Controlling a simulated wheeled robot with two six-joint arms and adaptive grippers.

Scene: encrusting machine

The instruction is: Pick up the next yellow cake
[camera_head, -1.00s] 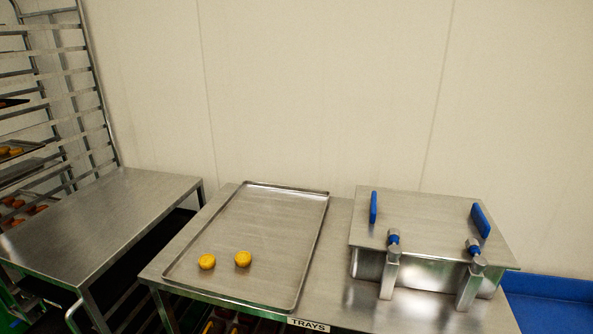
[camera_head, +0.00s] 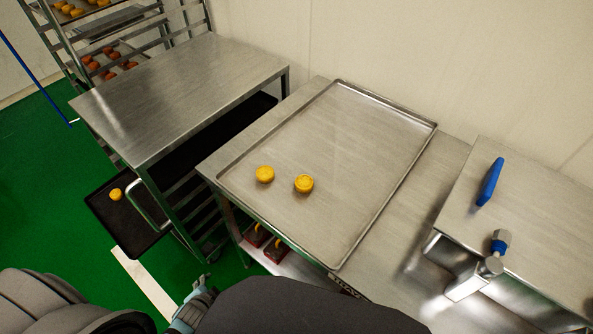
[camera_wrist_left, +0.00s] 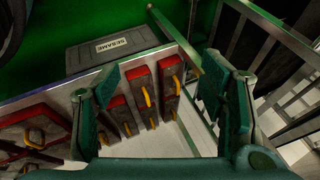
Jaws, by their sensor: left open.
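Two yellow cakes, one on the left (camera_head: 265,174) and one on the right (camera_head: 304,184), sit side by side near the front left of the large metal tray (camera_head: 395,112). My left gripper (camera_head: 205,284) is at the bottom of the head view, in front of and below the tray table, apart from all cakes. In the left wrist view its two fingers (camera_wrist_left: 165,92) are wide apart with nothing held. My right gripper is not in view.
A steel table (camera_head: 190,90) and a rack (camera_head: 110,45) with cakes stand at the left. A lidded steel machine (camera_head: 525,215) with a blue handle stands at the right. Red items with yellow handles (camera_wrist_left: 143,88) and a grey SESAME bin (camera_wrist_left: 110,47) show in the wrist view.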

